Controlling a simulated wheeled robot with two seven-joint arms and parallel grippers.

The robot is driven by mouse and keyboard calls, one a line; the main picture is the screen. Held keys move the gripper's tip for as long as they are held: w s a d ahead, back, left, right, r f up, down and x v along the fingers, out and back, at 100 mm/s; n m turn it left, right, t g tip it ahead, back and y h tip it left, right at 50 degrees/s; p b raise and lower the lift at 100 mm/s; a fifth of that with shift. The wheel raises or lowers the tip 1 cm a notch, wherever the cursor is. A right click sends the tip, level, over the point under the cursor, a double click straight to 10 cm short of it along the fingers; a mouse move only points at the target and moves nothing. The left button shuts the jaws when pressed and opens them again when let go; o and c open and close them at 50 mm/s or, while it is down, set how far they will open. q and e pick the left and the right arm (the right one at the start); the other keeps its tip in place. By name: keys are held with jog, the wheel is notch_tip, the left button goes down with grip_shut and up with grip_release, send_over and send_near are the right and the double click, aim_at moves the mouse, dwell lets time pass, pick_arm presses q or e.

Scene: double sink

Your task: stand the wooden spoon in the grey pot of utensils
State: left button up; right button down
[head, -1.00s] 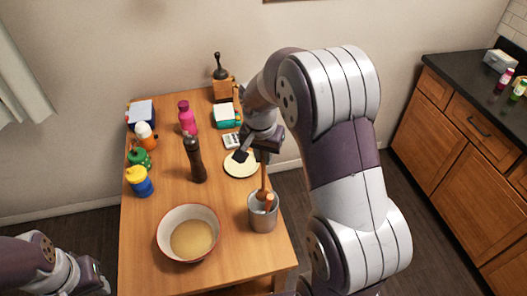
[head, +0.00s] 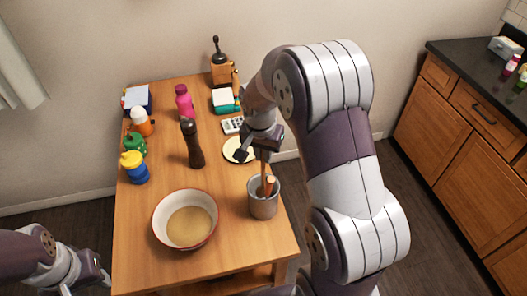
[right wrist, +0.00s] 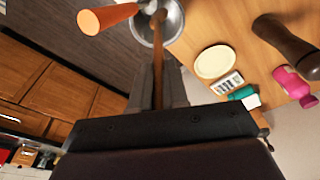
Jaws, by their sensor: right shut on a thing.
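The grey pot (head: 263,206) of utensils stands upright at the right front of the wooden table; its rim also shows in the right wrist view (right wrist: 176,27). The wooden spoon (head: 263,168) is held nearly upright, its lower end inside the pot; its shaft (right wrist: 158,62) runs between my right fingers. My right gripper (head: 258,150) is shut on the spoon above the pot. Another utensil with an orange-brown handle (right wrist: 108,18) leans in the pot. The spoon's lower end is hidden. My left gripper (head: 85,285) is at the lower left, partly cut off, away from these things.
A bowl (head: 186,219) stands left of the pot. A dark pepper mill (head: 193,145) and a pale round plate (head: 233,147) are behind. Several bottles, a pink one (head: 184,103) among them, and a wooden grinder (head: 219,68) stand farther back. Bare tabletop lies around the pot's front.

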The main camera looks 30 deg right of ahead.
jog(key=c, duration=1.1)
grip_release()
jog(key=shift+o, duration=0.2)
notch_tip(320, 180, up, 13)
jog(key=s+a+p, duration=0.1)
jog(key=p, duration=0.1)
jog(key=shift+s+a+f, duration=0.15)
jog(key=shift+a+f, duration=0.05)
